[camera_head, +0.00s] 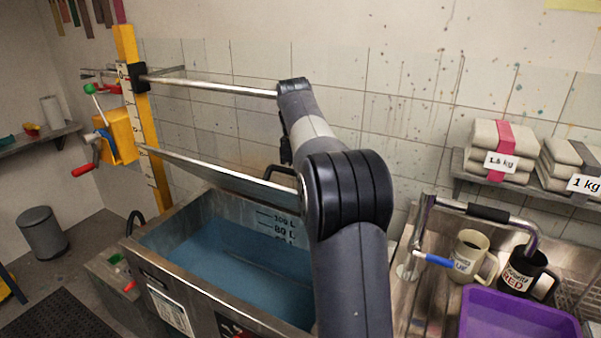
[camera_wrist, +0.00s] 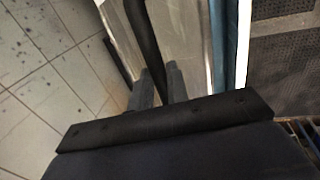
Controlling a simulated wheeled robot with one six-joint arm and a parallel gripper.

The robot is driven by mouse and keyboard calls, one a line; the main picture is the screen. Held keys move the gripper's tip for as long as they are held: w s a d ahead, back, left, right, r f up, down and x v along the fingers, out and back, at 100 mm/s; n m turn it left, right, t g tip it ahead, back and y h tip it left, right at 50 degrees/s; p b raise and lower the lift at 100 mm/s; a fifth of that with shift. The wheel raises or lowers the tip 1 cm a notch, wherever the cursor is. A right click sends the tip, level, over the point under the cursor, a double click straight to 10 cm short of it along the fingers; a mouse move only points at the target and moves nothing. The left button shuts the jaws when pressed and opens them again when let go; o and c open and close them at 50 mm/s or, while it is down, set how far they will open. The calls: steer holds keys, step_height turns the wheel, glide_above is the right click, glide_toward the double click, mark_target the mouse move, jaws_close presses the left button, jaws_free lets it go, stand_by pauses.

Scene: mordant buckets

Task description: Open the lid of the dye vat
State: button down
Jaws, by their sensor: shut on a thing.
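The dye vat (camera_head: 215,300) is a steel tub with blue liquid inside and volume marks on its inner wall. Its metal lid (camera_head: 215,176) is raised and tilted above the tub, seen nearly edge-on, so the liquid shows below it. The black lid handle (camera_head: 284,171) is partly hidden by my arm. In the wrist view my gripper (camera_wrist: 160,82) is shut on the black handle (camera_wrist: 144,35), one finger on each side. The lid (camera_wrist: 190,35) lies just beside it. My gripper's fingers are hidden in the head view.
A yellow post (camera_head: 145,110) with a crank box stands left of the vat, and a steel rail (camera_head: 215,87) runs above. On the right are a cream mug (camera_head: 470,255), a black mug (camera_head: 522,271) and a purple tub (camera_head: 515,325). A shelf holds weighted cloth bundles.

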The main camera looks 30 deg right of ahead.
steer(key=shift+d+f, duration=0.25)
steer(key=shift+f, duration=0.2)
steer(key=c, duration=1.7)
jaws_free()
steer(key=shift+d, duration=0.1)
steer(key=shift+o, duration=0.7)
steer(key=shift+w+d+f, duration=0.1)
steer(key=shift+w+d, duration=0.1)
steer(key=shift+w, duration=0.05)
steer(key=shift+o, duration=1)
steer(key=shift+a+r, duration=0.2)
steer(key=shift+a, duration=0.1)
